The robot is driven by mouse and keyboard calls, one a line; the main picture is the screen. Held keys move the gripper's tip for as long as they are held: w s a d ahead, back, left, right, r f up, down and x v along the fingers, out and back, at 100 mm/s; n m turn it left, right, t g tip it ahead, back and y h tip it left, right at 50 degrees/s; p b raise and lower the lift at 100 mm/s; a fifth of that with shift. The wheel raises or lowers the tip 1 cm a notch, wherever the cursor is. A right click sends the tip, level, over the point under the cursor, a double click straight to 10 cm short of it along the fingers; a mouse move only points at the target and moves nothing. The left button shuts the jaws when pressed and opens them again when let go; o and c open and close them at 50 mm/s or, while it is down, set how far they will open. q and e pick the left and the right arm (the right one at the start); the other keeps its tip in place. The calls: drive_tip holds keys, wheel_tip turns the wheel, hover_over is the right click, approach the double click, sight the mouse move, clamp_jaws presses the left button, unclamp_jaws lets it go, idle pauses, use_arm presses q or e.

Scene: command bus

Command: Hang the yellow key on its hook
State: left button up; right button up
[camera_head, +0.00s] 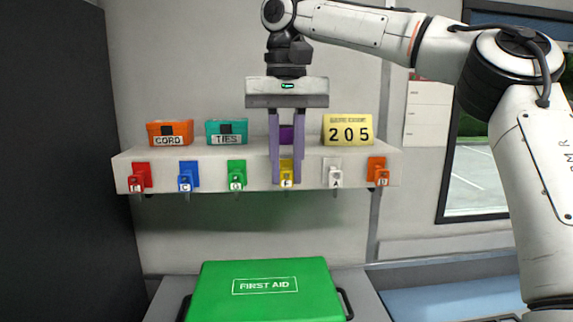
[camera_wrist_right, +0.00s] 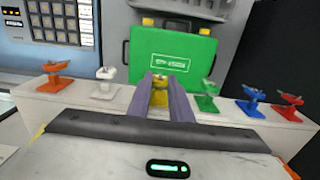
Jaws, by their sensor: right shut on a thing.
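My right gripper (camera_head: 287,180) reaches down in front of the white shelf, its two purple fingers on either side of the yellow key (camera_head: 288,172). The fingers are shut on the key, which also shows between them in the right wrist view (camera_wrist_right: 159,97). The key is at the yellow place marked F in the row of coloured hooks, between the green one and the white one. The fingers partly cover the yellow hook, so I cannot tell whether the key rests on it. My left gripper is not in view.
Red (camera_head: 140,178), blue (camera_head: 188,176), green (camera_head: 236,174), white (camera_head: 335,174) and orange (camera_head: 377,171) hooks line the white shelf (camera_head: 310,176). An orange CORD box (camera_head: 170,128), a teal TIES box (camera_head: 227,128) and a yellow 205 sign (camera_head: 348,118) stand on top. A green first aid case (camera_head: 265,305) lies below.

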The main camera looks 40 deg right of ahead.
drive_tip(key=shift+f, duration=0.1)
drive_tip(key=o, duration=1)
drive_tip(key=shift+c, duration=0.2)
drive_tip(key=shift+s+a+r, duration=0.15)
drive_tip(key=shift+s+r, duration=0.05)
drive_tip(key=shift+r, duration=0.45)
drive_tip(key=shift+s+a+r, duration=0.15)
drive_tip(key=shift+r, duration=0.45)
